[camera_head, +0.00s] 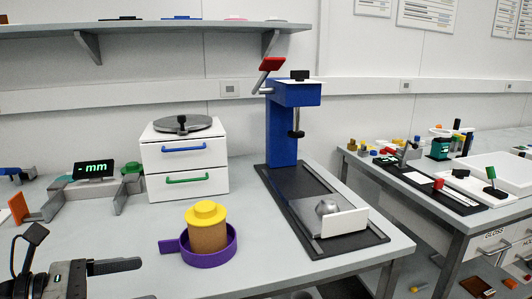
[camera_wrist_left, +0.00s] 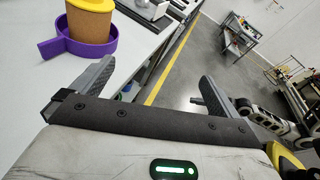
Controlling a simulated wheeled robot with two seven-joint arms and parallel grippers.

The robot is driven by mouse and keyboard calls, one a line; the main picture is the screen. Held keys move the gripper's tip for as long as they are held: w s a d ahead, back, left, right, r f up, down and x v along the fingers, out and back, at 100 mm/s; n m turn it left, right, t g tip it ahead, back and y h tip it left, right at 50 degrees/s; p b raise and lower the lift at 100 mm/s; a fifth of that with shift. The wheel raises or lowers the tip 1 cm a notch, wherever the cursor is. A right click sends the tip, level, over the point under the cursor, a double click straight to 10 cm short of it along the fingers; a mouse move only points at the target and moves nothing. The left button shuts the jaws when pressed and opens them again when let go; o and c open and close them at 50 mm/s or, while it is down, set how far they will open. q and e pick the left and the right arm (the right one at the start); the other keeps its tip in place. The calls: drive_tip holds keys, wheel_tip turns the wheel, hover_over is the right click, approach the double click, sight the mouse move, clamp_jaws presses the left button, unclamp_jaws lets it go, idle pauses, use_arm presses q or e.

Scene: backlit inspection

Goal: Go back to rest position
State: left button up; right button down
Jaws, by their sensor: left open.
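My left gripper (camera_head: 85,262) is at the lower left of the head view, near the table's front edge. In the left wrist view, its two fingers stand wide apart with nothing between them (camera_wrist_left: 158,88); it is open and empty. The purple tray with a handle (camera_head: 221,254) sits on the table to the right of the gripper, apart from it. A cork-brown cylinder (camera_head: 207,237) with a yellow lid (camera_head: 205,212) stands upright in it. My right gripper does not show clearly in either view.
A white two-drawer cabinet (camera_head: 153,178) stands behind the purple tray. A blue press (camera_head: 283,130) on a dark base is to its right. A gauge with a green "mm" display (camera_head: 94,169) is at the left. The front table edge near my left gripper is clear.

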use_arm(q)
wheel_tip(320, 180, down, 14)
drive_tip(key=s+n+t+y, duration=0.1)
drive_tip(key=n+t+y, duration=0.75)
drive_tip(key=n, duration=2.65)
drive_tip(key=s+d+f+n+g, duration=0.6)
drive_tip(key=s+f+n, duration=0.2)
drive_tip(key=f, duration=0.3)
drive_tip(key=shift+d+f+y, duration=0.25)
drive_tip(key=shift+d+y, duration=0.05)
drive_tip(key=shift+y, duration=0.15)
drive_tip(key=shift+s, duration=0.1)
